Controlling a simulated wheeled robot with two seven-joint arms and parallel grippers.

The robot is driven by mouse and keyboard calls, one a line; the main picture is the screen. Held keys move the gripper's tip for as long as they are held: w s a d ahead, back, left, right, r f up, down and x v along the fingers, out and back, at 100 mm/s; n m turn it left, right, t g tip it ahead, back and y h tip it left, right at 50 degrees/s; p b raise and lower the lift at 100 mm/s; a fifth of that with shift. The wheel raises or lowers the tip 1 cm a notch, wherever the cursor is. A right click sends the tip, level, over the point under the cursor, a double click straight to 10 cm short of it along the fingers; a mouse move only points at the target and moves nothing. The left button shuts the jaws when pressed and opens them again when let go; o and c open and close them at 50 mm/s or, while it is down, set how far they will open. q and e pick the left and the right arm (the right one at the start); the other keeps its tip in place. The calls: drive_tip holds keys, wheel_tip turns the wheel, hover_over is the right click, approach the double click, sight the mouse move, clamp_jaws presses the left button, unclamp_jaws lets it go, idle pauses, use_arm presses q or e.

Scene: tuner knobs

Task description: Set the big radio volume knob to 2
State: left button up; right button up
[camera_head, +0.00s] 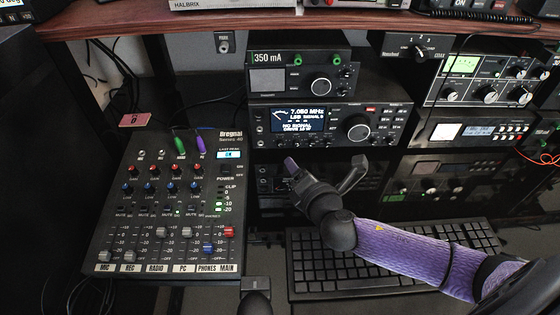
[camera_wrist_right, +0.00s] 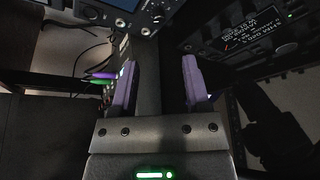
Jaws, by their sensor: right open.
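The big radio (camera_head: 383,112) stands in the middle of the desk, with a lit display (camera_head: 300,119) reading about 7.050 MHz. A large round knob (camera_head: 356,128) sits right of the display, and small knobs line its left edge. I cannot tell which knob is the volume knob or read its setting. My right gripper (camera_head: 324,167) is in front of and below the radio, its purple-tipped fingers apart with nothing between them. The right wrist view also shows the open fingers (camera_wrist_right: 159,75), with part of a radio front and a round knob (camera_wrist_right: 157,14) beyond.
An audio mixer (camera_head: 136,240) with sliders and knobs fills the left. A smaller unit (camera_head: 285,82) marked 350 mA sits on the radio. A black keyboard (camera_head: 310,279) lies under my right arm. More equipment (camera_head: 475,131) stands at right. A wooden shelf (camera_head: 110,22) runs above.

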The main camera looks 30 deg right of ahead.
sight(281, 147)
drive_tip(key=b+x, duration=0.3)
drive_tip(key=x, duration=0.6)
drive_tip(key=shift+w+f+b, duration=0.15)
drive_tip(key=shift+w+b, duration=0.05)
drive_tip(key=shift+b, duration=0.2)
drive_tip(key=shift+w, duration=0.25)
clamp_jaws()
